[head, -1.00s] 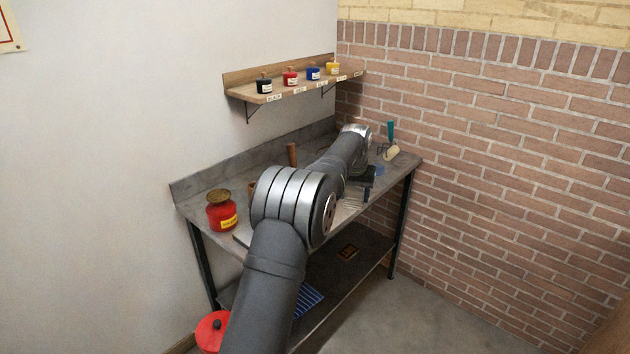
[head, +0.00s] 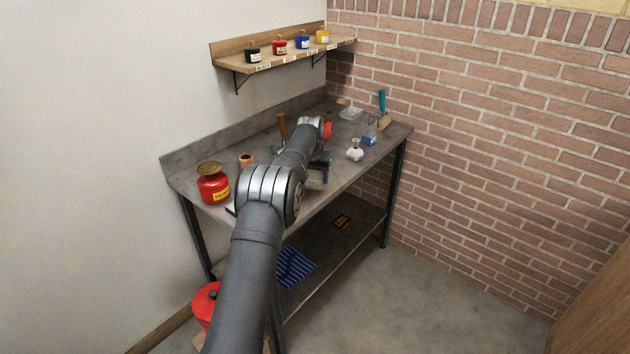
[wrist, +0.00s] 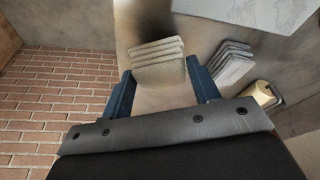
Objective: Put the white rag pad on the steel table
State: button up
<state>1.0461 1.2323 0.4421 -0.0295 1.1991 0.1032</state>
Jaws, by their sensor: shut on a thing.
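The steel table (head: 396,132) stands against the white and brick walls. My gripper (wrist: 160,72) shows in the wrist view with two blue fingers. It is shut on a pale, folded, layered pad, the white rag pad (wrist: 158,55), which sits between the fingertips. In the head view my gripper (head: 320,167) is over the front middle of the tabletop, and my arm hides part of the table. The height of the pad above the tabletop cannot be told.
A second grey layered stack (wrist: 233,62) and a cream roller (wrist: 262,93) are right of the fingers. A red can (head: 213,185) stands at the table's left end. A white bottle (head: 355,150) and a blue item (head: 370,138) stand at the right. A shelf (head: 285,62) holds jars.

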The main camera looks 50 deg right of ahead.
jog(key=shift+f, duration=0.9)
jog(key=o, duration=1)
jog(key=shift+f, duration=0.15)
jog(key=v, duration=1.2)
jog(key=shift+s, duration=0.1)
